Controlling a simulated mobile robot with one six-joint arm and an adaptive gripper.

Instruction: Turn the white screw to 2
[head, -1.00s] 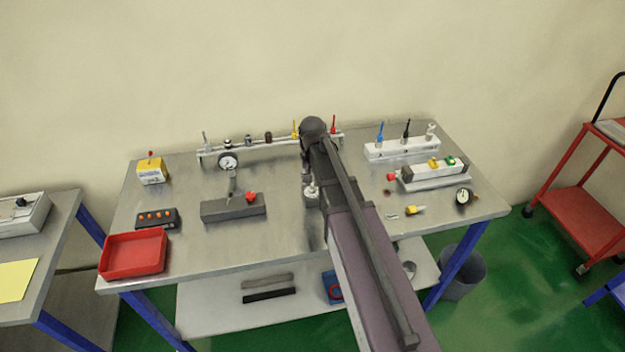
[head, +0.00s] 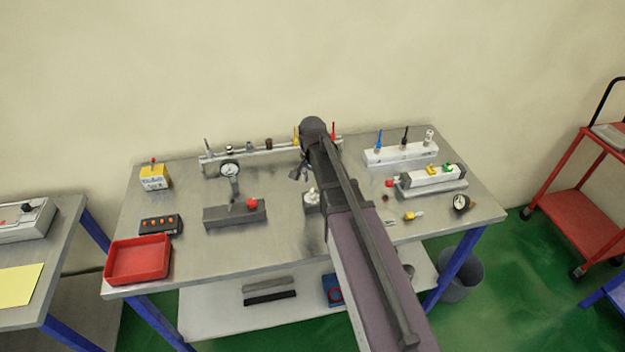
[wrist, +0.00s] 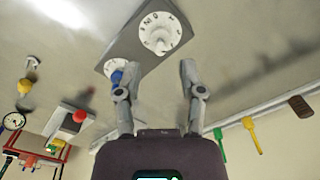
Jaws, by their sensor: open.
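The white screw (wrist: 160,33) is a round white dial with dark marks around its face, on a grey block (wrist: 135,48) at the top of the wrist view. I cannot read which mark it is set to. A second white disc with a blue knob (wrist: 117,76) sits lower left on the block, partly behind my left finger. My gripper (wrist: 154,74) is open, with its two fingers apart and empty, below the white screw in the picture. In the head view my gripper (head: 299,172) is partly hidden by my arm, near a white knob (head: 312,195) on a small block.
A rail with a yellow valve (wrist: 250,124), a green valve (wrist: 219,134) and a brown fitting (wrist: 300,106) runs behind. A dark block with a red knob (head: 252,203) stands left; a white valve block (head: 400,154) stands right. A red tray (head: 137,260) is at the front left.

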